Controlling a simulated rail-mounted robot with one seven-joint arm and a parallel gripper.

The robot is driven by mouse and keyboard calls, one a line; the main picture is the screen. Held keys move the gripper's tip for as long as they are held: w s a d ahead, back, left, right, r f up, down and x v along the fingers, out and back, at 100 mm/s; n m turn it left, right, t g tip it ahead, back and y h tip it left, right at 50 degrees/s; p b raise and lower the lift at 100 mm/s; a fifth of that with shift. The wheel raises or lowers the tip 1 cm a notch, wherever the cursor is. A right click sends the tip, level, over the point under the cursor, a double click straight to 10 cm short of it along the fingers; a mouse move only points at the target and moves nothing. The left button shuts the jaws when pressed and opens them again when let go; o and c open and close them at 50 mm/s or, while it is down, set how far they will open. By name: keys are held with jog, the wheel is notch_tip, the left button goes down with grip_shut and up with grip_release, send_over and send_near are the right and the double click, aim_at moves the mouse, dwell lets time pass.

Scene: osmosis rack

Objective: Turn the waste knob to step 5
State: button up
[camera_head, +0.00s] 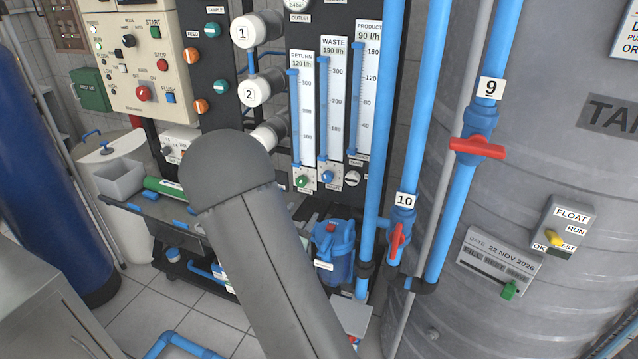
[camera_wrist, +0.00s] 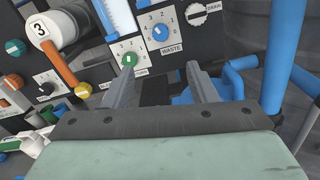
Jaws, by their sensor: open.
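The waste knob (camera_wrist: 160,32) is a blue round knob on a white numbered plate marked WASTE. In the wrist view it sits above and beyond the gap between my fingers. Its pointer setting is too small to read surely. In the head view the waste knob (camera_head: 327,177) is below the WASTE flow tube (camera_head: 325,110). My gripper (camera_wrist: 161,70) is open and empty, its two fingers apart, and not visibly touching the waste knob. The left fingertip appears just below the green return knob (camera_wrist: 130,61); whether they touch cannot be told.
A drain knob (camera_wrist: 196,7) is to the right of the waste knob. Blue pipes (camera_wrist: 285,80) stand close on the right. White cylinder 3 (camera_wrist: 50,30) and an orange-handled part are at left.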

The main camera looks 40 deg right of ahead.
aim_at(326, 178)
jog(key=p+x, duration=0.4)
jog(key=x, duration=1.3)
jog(key=shift+w+d, duration=0.1)
jog(key=shift+c, duration=0.3)
jog(key=c, duration=0.9)
